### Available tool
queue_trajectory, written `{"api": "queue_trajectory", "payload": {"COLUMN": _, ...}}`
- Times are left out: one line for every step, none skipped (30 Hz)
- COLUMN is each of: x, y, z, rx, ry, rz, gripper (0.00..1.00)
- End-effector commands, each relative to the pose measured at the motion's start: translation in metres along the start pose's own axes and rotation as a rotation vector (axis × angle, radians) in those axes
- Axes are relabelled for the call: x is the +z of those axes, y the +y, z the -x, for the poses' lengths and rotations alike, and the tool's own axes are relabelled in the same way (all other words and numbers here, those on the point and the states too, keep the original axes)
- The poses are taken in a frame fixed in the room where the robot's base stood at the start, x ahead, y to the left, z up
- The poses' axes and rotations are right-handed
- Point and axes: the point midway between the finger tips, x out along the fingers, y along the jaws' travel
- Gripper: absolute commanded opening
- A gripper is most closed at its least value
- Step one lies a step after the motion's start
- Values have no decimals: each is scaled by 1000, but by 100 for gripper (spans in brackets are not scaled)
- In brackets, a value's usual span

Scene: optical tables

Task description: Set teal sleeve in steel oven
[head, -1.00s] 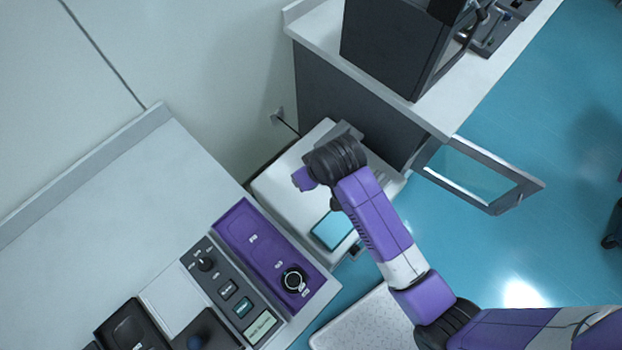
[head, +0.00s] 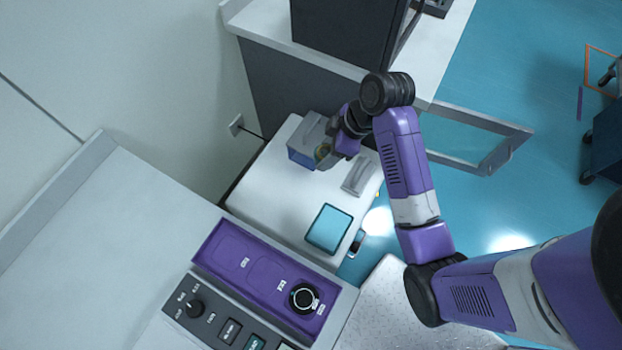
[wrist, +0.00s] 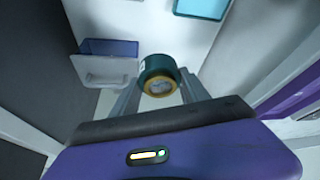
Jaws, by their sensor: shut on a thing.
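The teal sleeve (wrist: 157,66), a short round piece with a yellow ring at its near end, sits between the two fingers of my gripper (wrist: 160,88) in the wrist view. My gripper is shut on it. In the head view my gripper (head: 330,152) is over the back part of a white-topped unit (head: 275,185), beside a grey-and-blue box. The sleeve is small and partly hidden there. An open framed door (head: 480,165) with a see-through pane stands out right of the unit. I cannot tell for certain which body is the steel oven; no oven interior shows.
The grey-and-blue box (head: 303,155) also shows with a pale handle in the wrist view (wrist: 108,68). A teal square pad (head: 328,228) and a grey block (head: 360,175) are on the unit. A purple tray (head: 240,262) and a dark cabinet (head: 345,35) flank it.

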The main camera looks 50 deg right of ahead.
Motion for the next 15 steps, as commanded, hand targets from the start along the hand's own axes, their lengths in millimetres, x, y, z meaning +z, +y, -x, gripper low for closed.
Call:
{"api": "queue_trajectory", "payload": {"x": 2, "y": 4, "z": 10, "rx": -8, "ry": 2, "rz": 30, "gripper": 5}}
{"api": "queue_trajectory", "payload": {"x": 4, "y": 4, "z": 14, "rx": -15, "ry": 2, "rz": 46, "gripper": 5}}
{"api": "queue_trajectory", "payload": {"x": 5, "y": 4, "z": 18, "rx": -25, "ry": 1, "rz": 63, "gripper": 5}}
{"api": "queue_trajectory", "payload": {"x": 6, "y": 3, "z": 20, "rx": -30, "ry": 0, "rz": 74, "gripper": 5}}
{"api": "queue_trajectory", "payload": {"x": 8, "y": 3, "z": 21, "rx": -34, "ry": -1, "rz": 82, "gripper": 5}}
{"api": "queue_trajectory", "payload": {"x": 10, "y": 3, "z": 19, "rx": -38, "ry": -2, "rz": 87, "gripper": 5}}
{"api": "queue_trajectory", "payload": {"x": 11, "y": 3, "z": 16, "rx": -41, "ry": -2, "rz": 90, "gripper": 5}}
{"api": "queue_trajectory", "payload": {"x": 13, "y": 2, "z": 12, "rx": -43, "ry": -3, "rz": 92, "gripper": 5}}
{"api": "queue_trajectory", "payload": {"x": 16, "y": 2, "z": 5, "rx": -43, "ry": -3, "rz": 91, "gripper": 5}}
{"api": "queue_trajectory", "payload": {"x": 19, "y": 2, "z": -1, "rx": -44, "ry": -3, "rz": 90, "gripper": 5}}
{"api": "queue_trajectory", "payload": {"x": 22, "y": 2, "z": -8, "rx": -44, "ry": -3, "rz": 90, "gripper": 5}}
{"api": "queue_trajectory", "payload": {"x": 26, "y": 2, "z": -17, "rx": -44, "ry": -3, "rz": 89, "gripper": 5}}
{"api": "queue_trajectory", "payload": {"x": 29, "y": 2, "z": -24, "rx": -44, "ry": -3, "rz": 88, "gripper": 5}}
{"api": "queue_trajectory", "payload": {"x": 32, "y": 1, "z": -31, "rx": -44, "ry": -3, "rz": 88, "gripper": 5}}
{"api": "queue_trajectory", "payload": {"x": 35, "y": 2, "z": -40, "rx": -44, "ry": -3, "rz": 88, "gripper": 5}}
